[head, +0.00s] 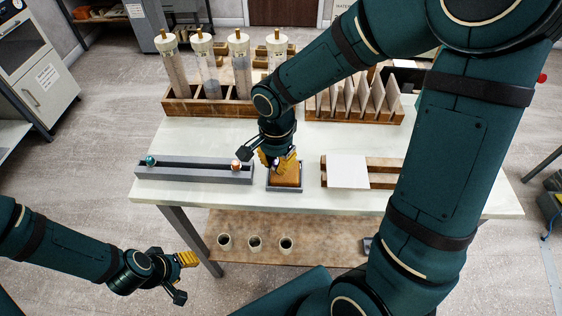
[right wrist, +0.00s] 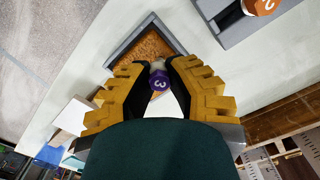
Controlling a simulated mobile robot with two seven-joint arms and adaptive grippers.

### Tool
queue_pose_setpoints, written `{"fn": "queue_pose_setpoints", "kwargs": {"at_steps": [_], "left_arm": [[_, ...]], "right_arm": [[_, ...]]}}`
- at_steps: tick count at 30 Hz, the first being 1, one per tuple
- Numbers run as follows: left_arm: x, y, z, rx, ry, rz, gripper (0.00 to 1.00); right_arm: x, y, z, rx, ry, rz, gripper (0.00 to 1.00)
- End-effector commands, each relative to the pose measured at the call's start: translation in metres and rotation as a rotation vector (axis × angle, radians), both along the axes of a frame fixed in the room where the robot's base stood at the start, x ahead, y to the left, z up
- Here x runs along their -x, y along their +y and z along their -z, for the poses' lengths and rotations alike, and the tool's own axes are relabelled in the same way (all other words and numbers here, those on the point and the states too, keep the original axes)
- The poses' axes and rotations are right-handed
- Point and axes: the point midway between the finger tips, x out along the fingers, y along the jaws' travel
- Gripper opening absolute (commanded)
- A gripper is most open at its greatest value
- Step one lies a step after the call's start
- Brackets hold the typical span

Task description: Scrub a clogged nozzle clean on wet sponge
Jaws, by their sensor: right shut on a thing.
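My right gripper (head: 284,163) is shut on a small nozzle with a purple cap marked 3 (right wrist: 160,82), seen between the yellow fingertips (right wrist: 157,68) in the right wrist view. It is over the orange-brown sponge (head: 287,181) in a grey tray (head: 285,190). The sponge also shows in the right wrist view (right wrist: 152,44). Whether the nozzle's tip touches the sponge is hidden. A long grey rack (head: 190,173) left of the sponge holds a teal nozzle (head: 150,160) and an orange one (head: 236,166). My left gripper (head: 186,260) hangs low, off the table's front left.
Behind stand a wooden rack (head: 205,108) of clear tubes and a wooden stand of upright panels (head: 350,98). Right of the sponge, a white sheet (head: 347,171) lies on wooden bars (head: 385,163). Several cups (head: 255,243) sit on the lower shelf (head: 330,245).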

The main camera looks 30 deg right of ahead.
Motion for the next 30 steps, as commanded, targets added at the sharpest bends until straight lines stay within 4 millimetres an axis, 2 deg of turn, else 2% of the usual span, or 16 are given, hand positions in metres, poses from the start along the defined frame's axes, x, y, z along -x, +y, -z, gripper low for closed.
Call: {"fn": "queue_pose_setpoints", "kwargs": {"at_steps": [10,30], "left_arm": [[0.0,0.0,0.0,0.0,0.0,0.0,0.47],[0.0,0.0,-0.001,0.0,0.0,0.0,0.47]], "right_arm": [[0.001,-0.001,0.001,-0.001,0.003,0.001,0.0],[0.012,-0.037,0.002,0.0,0.005,0.003,0.0]]}}
